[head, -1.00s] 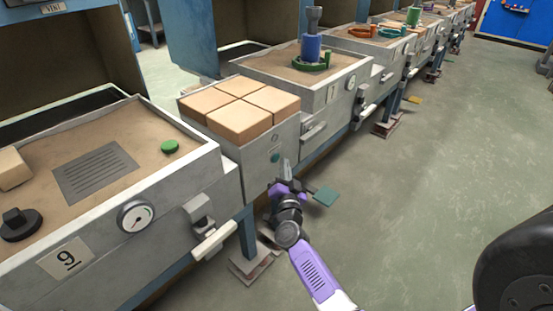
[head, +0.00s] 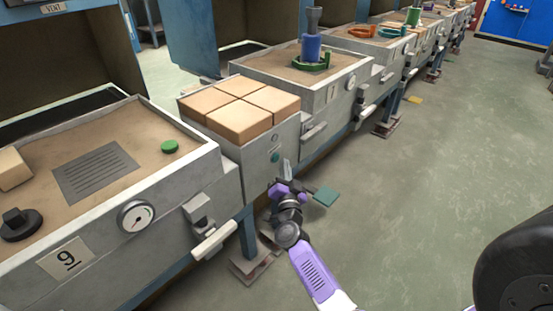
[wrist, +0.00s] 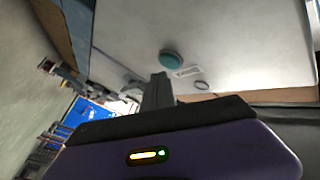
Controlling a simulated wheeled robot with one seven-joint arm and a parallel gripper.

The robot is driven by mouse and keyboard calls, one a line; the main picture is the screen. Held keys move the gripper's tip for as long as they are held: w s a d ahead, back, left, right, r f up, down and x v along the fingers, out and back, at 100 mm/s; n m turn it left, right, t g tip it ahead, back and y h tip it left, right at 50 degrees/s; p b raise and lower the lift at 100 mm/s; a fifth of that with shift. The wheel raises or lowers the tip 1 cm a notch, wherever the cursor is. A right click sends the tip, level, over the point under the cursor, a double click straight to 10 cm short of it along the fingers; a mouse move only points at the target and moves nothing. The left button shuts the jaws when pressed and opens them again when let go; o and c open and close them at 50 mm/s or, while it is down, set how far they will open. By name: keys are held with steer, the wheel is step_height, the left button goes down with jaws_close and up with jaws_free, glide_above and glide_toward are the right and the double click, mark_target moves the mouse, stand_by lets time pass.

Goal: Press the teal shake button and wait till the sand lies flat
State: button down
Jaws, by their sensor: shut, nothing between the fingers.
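The teal button (head: 275,158) sits on the front panel of the grey cabinet (head: 225,148) topped with tan blocks. It also shows in the wrist view (wrist: 171,59), round and domed, beside a small label. My gripper (head: 287,164) is shut and empty, just in front of that panel and slightly right of the button in the head view. In the wrist view the closed fingers (wrist: 158,82) lie just below the button, with a small gap in the picture; contact cannot be told. Brown sand (head: 125,120) fills the station 9 tray, around a slotted plate (head: 95,172) and a green knob (head: 169,146).
The station 9 handle (head: 213,240) and gauge (head: 136,215) jut from the left front. Another sand tray with a blue cylinder (head: 311,47) stands behind. Open floor (head: 420,190) extends to the right.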

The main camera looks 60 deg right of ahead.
steer(key=shift+w, duration=0.15)
steer(key=shift+w+d, duration=0.1)
steer(key=shift+w, duration=0.2)
steer(key=shift+w+d+p, duration=0.1)
steer(key=shift+w+p, duration=0.25)
steer(key=shift+w, duration=0.05)
stand_by(1.1)
steer(key=shift+s, duration=0.1)
steer(key=shift+s+a, duration=0.25)
steer(key=shift+s, duration=0.5)
steer(key=shift+s+a+p, duration=0.15)
steer(key=shift+s+a, duration=0.05)
steer(key=shift+s, duration=0.6)
steer(key=shift+s+a+p, duration=0.15)
steer(key=shift+s, duration=0.65)
steer(key=shift+s+a+p, duration=0.15)
steer(key=shift+s+a, duration=0.05)
steer(key=shift+s, duration=0.6)
